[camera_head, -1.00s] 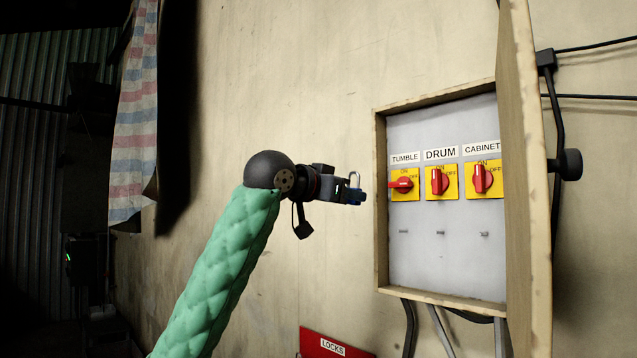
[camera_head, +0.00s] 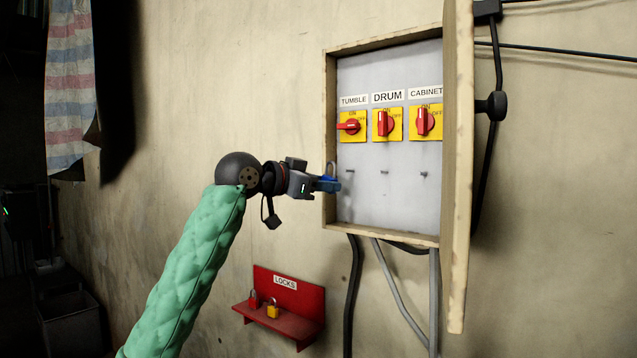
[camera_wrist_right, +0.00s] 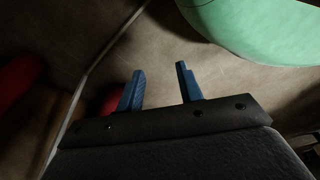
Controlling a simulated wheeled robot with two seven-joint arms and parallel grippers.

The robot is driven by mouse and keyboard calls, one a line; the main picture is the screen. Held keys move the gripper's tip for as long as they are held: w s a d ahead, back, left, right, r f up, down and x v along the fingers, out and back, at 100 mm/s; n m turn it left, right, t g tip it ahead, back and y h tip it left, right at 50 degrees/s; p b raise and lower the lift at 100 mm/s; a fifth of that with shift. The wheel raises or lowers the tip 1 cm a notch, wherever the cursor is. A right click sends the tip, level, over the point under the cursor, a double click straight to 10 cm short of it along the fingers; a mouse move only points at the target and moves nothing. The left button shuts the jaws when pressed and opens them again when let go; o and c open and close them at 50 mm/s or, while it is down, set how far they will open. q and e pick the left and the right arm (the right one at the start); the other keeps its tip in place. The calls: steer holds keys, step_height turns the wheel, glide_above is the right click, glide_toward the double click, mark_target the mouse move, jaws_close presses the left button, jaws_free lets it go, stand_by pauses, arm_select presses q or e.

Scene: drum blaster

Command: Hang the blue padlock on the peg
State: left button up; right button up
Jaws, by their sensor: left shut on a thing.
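My left gripper (camera_head: 322,184) is shut on the blue padlock (camera_head: 330,186). The padlock is upright, with its grey shackle (camera_head: 331,169) pointing up. In the head view it overlaps the left edge of the open wall box, just left of the leftmost peg (camera_head: 350,172). The shackle looks apart from that peg. Two more pegs, a middle one (camera_head: 385,171) and a right one (camera_head: 423,174), stick out below the red switches. In the right wrist view my right gripper (camera_wrist_right: 160,87) is open, with nothing between its blue fingers.
The box has a wooden frame (camera_head: 330,120), and its door (camera_head: 458,170) stands open on the right. Above the pegs are TUMBLE (camera_head: 351,126), DRUM and CABINET switches. A red LOCKS shelf (camera_head: 290,320) below holds a red padlock (camera_head: 253,299) and a yellow padlock (camera_head: 273,308).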

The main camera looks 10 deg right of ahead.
mark_target(352, 187)
arm_select(q)
steer(key=shift+w+d+f, duration=0.1)
steer(key=shift+w+d, duration=0.45)
steer(key=shift+w, duration=0.05)
steer(key=shift+w+a+p+x, duration=0.1)
steer(key=shift+w+p+x, duration=0.05)
steer(key=shift+x, duration=0.7)
steer(key=shift+w+a+p+x, duration=0.1)
steer(key=shift+w+p+x, duration=0.1)
steer(key=shift+x, duration=0.7)
steer(key=shift+w+a+p+x, duration=0.1)
steer(key=shift+w+p+x, duration=0.05)
steer(key=shift+x, duration=0.7)
arm_select(e)
steer(key=shift+s+d+f, duration=0.1)
steer(key=shift+s+f, duration=0.1)
steer(key=shift+s, duration=0.55)
steer(key=shift+s+f, duration=0.15)
steer(key=shift+s, duration=0.55)
arm_select(q)
steer(key=shift+w+d+f, duration=0.1)
steer(key=shift+d+f, duration=0.05)
steer(key=shift+d, duration=0.05)
arm_select(e)
steer(key=shift+w+d+r, duration=0.1)
steer(key=shift+w, duration=0.1)
steer(key=shift+d, duration=0.1)
